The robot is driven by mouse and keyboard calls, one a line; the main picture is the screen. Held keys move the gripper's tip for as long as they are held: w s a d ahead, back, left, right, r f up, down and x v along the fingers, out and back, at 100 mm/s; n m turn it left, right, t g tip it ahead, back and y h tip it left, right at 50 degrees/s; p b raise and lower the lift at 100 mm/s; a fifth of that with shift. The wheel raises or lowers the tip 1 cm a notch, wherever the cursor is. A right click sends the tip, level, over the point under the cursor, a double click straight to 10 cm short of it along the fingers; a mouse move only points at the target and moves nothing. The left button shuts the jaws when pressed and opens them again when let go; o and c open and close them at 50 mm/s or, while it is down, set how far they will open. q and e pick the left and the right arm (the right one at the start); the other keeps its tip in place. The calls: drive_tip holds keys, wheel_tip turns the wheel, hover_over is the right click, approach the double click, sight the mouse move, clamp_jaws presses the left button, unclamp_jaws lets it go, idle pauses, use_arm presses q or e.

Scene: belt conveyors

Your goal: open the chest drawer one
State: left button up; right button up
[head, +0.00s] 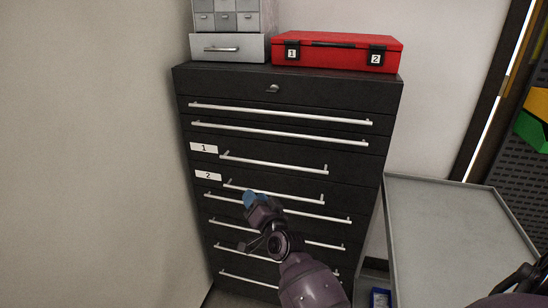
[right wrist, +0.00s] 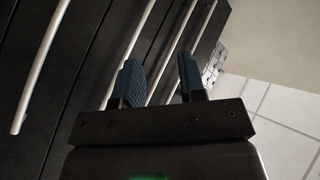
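A black chest of drawers (head: 289,89) stands against the wall. Its drawer with the white label 1 (head: 203,148) is closed flush and has a silver bar handle (head: 275,162). Below it is the closed drawer with label 2 (head: 208,176) and its own handle (head: 290,194). My right gripper (head: 255,197), with blue fingertips, is in front of the chest, below drawer one's handle, and overlaps part of drawer two's handle. In the right wrist view the right gripper's fingers (right wrist: 160,80) are apart, with bar handles beyond them. Whether they touch any handle is unclear. My left gripper is not seen.
A red case (head: 336,54) and a grey small-drawer cabinet (head: 229,47) stand on top of the chest. A plain wall (head: 90,150) is close on the left. A grey tray-topped table (head: 455,225) stands at the right. Other closed drawers have long handles (head: 280,113).

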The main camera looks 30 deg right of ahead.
drive_tip(key=w+d+r+m+h, duration=0.2)
drive_tip(key=w+d+m+h, duration=0.1)
drive_tip(key=m, duration=0.4)
drive_tip(key=m+g+h, duration=0.1)
drive_tip(key=m+h, duration=0.3)
drive_tip(key=m, duration=0.3)
approach(272, 164)
drive_tip(key=x, duration=1)
drive_tip(key=shift+w+d+f, duration=0.2)
drive_tip(key=shift+f, duration=0.05)
drive_tip(key=shift+c, duration=0.4)
clamp_jaws()
